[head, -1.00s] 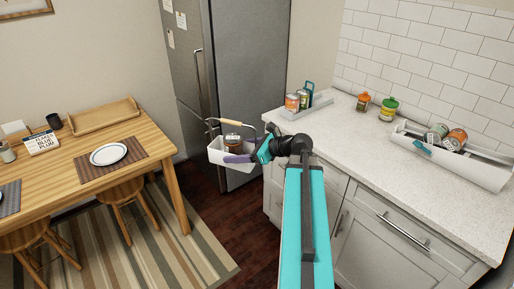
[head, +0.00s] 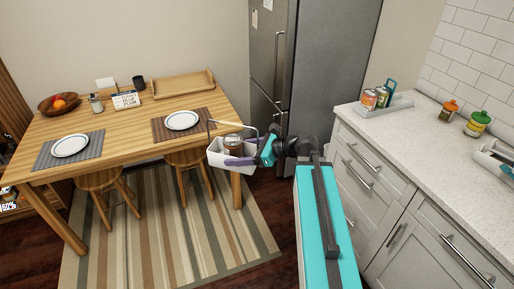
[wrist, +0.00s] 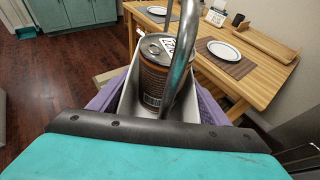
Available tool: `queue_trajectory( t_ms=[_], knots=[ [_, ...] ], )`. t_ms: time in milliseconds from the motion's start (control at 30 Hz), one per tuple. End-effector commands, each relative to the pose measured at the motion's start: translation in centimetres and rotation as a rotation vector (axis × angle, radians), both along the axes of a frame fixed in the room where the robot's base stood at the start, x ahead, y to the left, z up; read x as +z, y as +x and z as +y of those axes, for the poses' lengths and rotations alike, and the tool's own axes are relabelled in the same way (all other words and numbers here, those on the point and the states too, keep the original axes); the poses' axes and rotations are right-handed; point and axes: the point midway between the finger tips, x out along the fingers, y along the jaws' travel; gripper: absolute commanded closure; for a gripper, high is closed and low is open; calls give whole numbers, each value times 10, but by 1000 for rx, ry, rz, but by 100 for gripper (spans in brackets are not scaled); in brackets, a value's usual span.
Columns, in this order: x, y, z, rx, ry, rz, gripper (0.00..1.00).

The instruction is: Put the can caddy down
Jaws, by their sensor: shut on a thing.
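The can caddy (head: 218,157) is a white open box with a thin metal handle and a wooden grip. A brown can (head: 233,145) stands in it. My gripper (head: 245,160), with purple fingers, is shut on the caddy and holds it in the air in front of the table's right end. In the wrist view the caddy (wrist: 192,105) sits between my fingers, with the can (wrist: 157,72) inside and the handle passing in front. The wooden table (head: 130,135) is behind and to the left of the caddy.
The table holds two plates on mats (head: 182,120), a wooden tray (head: 183,88), a fruit bowl (head: 60,103), a sign (head: 126,99) and a dark cup (head: 139,82). Stools (head: 190,160) stand beneath. The fridge (head: 290,60) and the counter (head: 430,130) are to the right.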

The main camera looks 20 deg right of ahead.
Motion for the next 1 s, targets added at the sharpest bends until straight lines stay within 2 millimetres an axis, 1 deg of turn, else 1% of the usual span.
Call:
queue_trajectory(
  t_ms=[33,100,200,300,467,1000],
  knots=[
    [0,0,13,19,3,-2,63],
    [-1,-1,26,39,2,-2,63],
    [-2,-1,40,62,2,-2,63],
    [-3,-2,50,77,3,-2,63],
    [-4,-2,54,84,2,-2,63],
    [-4,-2,54,83,2,-2,63]
  ],
)
